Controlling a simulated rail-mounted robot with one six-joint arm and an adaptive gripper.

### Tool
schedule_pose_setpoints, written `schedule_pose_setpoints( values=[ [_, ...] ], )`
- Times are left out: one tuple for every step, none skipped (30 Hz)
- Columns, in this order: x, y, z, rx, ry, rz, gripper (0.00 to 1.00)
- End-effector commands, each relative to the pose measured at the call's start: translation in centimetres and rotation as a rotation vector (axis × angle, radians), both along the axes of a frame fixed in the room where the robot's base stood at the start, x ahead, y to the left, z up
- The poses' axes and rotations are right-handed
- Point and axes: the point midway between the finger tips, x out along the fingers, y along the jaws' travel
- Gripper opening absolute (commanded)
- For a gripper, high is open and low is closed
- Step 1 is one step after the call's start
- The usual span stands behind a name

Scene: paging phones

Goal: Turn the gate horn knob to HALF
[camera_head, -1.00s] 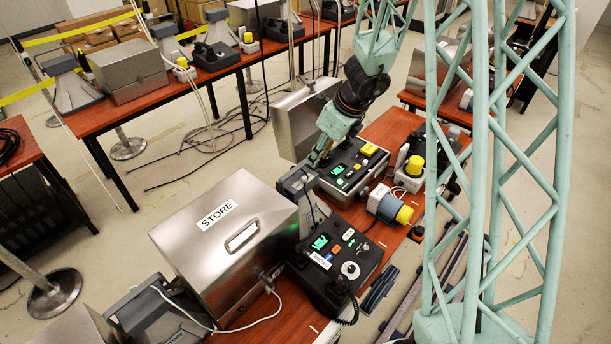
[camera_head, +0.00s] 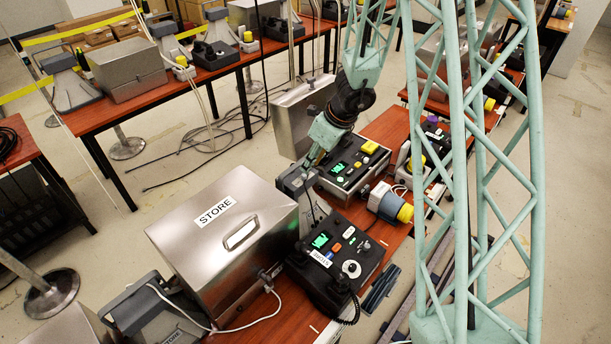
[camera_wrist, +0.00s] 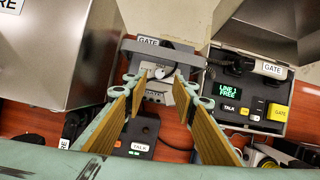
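The gate horn (camera_wrist: 158,74) is a grey unit under a GATE label in the wrist view. A small round knob (camera_wrist: 160,72) shows on its face; the setting it points to is too small to read. In the head view the horn (camera_head: 294,182) stands between the STORE box and the gate phone, partly behind my gripper (camera_head: 308,163). In the wrist view my gripper (camera_wrist: 158,84) is open, its tan-padded fingers on either side of the knob's line of sight and nothing between them. I cannot tell whether the fingertips touch the horn.
The gate phone (camera_wrist: 250,98), with a green "LINE 1 FREE" display, sits right of the horn. The steel STORE box (camera_head: 225,245) stands to the left. Another phone (camera_head: 340,262) with a cord is in front.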

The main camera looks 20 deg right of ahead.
Motion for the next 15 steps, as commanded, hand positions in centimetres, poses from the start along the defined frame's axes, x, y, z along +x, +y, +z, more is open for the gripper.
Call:
schedule_pose_setpoints(
  values=[
    [0.2, 0.2, -0.9, 0.001, 0.002, -0.001, 0.25],
    [0.3, 0.3, -1.3, 0.0, 0.001, 0.0, 0.25],
    [0.5, 0.4, -1.7, 0.001, 0.002, -0.001, 0.25],
    [0.6, 0.4, -2.1, 0.001, 0.002, -0.001, 0.25],
    [0.8, 0.5, -2.4, 0.001, 0.001, 0.0, 0.25],
    [0.9, 0.6, -2.9, 0.001, 0.001, -0.001, 0.25],
    [1.0, 0.7, -3.2, 0.001, 0.002, -0.001, 0.25],
    [1.1, 0.7, -3.6, 0.001, 0.002, 0.0, 0.25],
    [1.3, 0.8, -4.0, 0.001, 0.002, -0.001, 0.25],
    [1.4, 0.9, -4.3, 0.001, 0.002, -0.001, 0.25],
    [1.5, 0.9, -4.5, 0.001, 0.002, -0.001, 0.25],
    [1.6, 1.0, -4.9, 0.001, 0.001, -0.001, 0.25],
    [1.7, 1.1, -5.1, 0.001, 0.001, -0.001, 0.25],
    [1.8, 1.1, -5.3, 0.001, 0.001, -0.001, 0.25],
    [1.9, 1.2, -5.6, 0.001, 0.001, -0.001, 0.25]
  ],
)
